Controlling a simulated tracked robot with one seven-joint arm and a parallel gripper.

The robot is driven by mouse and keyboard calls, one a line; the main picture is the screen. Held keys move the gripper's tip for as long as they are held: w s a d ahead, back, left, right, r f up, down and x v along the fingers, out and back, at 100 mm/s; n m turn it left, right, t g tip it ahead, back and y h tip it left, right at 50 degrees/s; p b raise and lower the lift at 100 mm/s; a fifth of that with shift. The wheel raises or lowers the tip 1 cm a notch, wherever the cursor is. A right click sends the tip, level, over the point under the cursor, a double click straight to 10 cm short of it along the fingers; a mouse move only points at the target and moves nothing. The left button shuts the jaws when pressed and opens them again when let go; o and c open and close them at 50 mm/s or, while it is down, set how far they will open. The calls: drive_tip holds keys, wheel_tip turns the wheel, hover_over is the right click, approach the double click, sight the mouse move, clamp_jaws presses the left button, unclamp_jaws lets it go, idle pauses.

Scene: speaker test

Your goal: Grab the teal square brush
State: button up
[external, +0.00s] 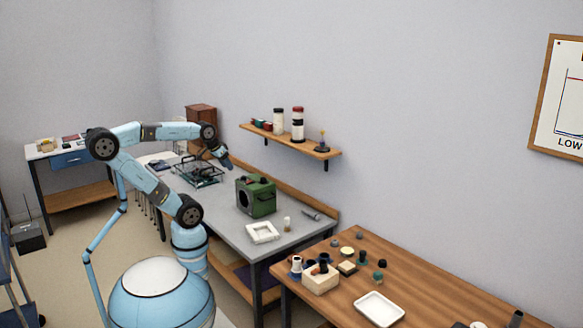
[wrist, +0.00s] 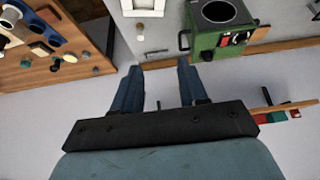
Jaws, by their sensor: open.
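My gripper (external: 224,158) is raised over the grey workbench, left of the green speaker box and far from the wooden table. In the wrist view its two blue fingers (wrist: 158,68) stand apart with nothing between them. Small dark teal pieces lie on the wooden table: one at the right (external: 382,264), one in front of it (external: 379,277), and one by the pale block (external: 361,257). Teal pieces also show at the left of the wrist view (wrist: 41,49). They are too small for me to tell which is the square brush.
The green speaker box (external: 262,198), a white square frame (external: 250,235) and a wire rack (external: 207,181) stand on the grey workbench (external: 228,233). A wall shelf (external: 320,151) holds bottles. The wooden table (external: 425,280) carries a pale holder block (external: 320,283) and white tray (external: 380,322).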

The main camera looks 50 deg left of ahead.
idle(0.4)
drive_tip(key=o, duration=0.4)
drive_tip(key=shift+o, duration=0.2)
